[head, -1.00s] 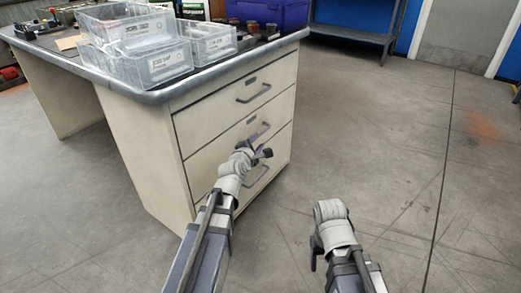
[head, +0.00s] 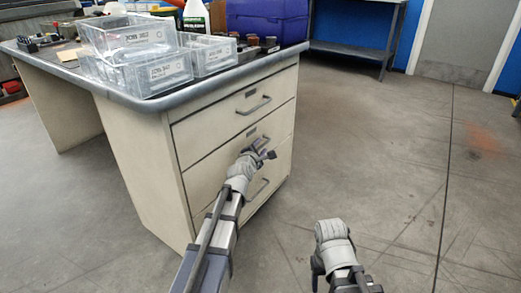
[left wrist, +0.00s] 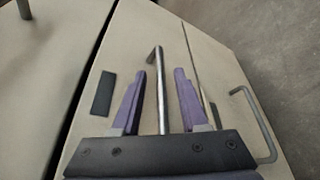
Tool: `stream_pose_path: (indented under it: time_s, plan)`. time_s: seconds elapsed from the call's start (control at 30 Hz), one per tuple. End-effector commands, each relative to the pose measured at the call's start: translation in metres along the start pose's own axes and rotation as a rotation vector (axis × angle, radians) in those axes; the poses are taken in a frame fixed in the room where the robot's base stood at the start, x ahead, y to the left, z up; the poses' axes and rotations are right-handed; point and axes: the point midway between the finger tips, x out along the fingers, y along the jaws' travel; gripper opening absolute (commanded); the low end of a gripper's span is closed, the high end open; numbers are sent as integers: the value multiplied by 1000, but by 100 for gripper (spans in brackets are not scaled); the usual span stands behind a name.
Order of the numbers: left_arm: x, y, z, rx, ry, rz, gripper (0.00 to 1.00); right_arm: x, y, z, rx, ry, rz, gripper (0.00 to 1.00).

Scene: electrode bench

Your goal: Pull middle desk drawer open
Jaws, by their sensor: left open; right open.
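The desk's middle drawer (head: 205,170) has a cream front and looks flush with the drawers above and below. My left gripper (head: 265,150) is in front of it and largely hides its handle in the head view. In the left wrist view the bar handle (left wrist: 161,95) stands between the two purple fingers of my left gripper (left wrist: 160,95). The fingers are open, with a gap on each side of the bar. A dark label plate (left wrist: 103,93) lies left of the handle. My right gripper (head: 318,266) hangs low over the floor, away from the desk, its fingertips mostly hidden.
The top drawer handle (head: 253,105) and bottom drawer handle (head: 262,188) are above and below; the bottom one is also right in the left wrist view (left wrist: 262,135). Clear bins (head: 155,75) stand on the desktop. The floor (head: 380,170) to the right is free.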

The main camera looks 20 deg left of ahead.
Motion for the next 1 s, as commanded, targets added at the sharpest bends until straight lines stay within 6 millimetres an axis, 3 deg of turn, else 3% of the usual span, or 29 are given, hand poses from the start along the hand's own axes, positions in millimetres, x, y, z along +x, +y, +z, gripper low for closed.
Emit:
stream_pose_path:
  time_s: [0.27, 0.67, 1.0]
  plan:
    - [3, 0, 0, 0, 0, 0, 44, 0, 0, 0, 0, 0, 0, 61]
    - [3, 0, 0, 0, 0, 0, 0, 0, 0, 0, 0, 0, 0, 61]
    - [3, 1, 0, 1, 0, 1, 0, 0, 0, 0, 0, 0, 0, 61]
